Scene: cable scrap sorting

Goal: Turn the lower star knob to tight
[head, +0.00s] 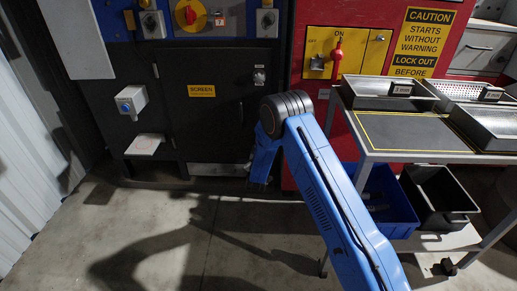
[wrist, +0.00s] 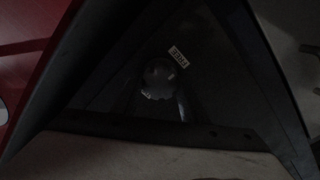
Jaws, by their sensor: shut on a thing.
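The lower star knob (wrist: 154,72) shows in the wrist view as a grey, lobed knob on a dark panel, near the middle of the picture. A small pale label (wrist: 178,57) sits just above and right of it, too dark to read surely. My gripper (wrist: 159,82) is at the knob and shut on it; its fingers are hard to make out in the shadow. In the head view my blue arm reaches down to the foot of the dark screen door, and it hides the lower knob and most of the gripper.
The dark screen door (head: 220,125) bears a yellow SCREEN sign (head: 201,91) and a grey fitting (head: 259,76). A steel table (head: 370,156) with trays stands close at the right, with a blue bin (head: 400,229) and a black bin (head: 463,218) below. The floor at left is clear.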

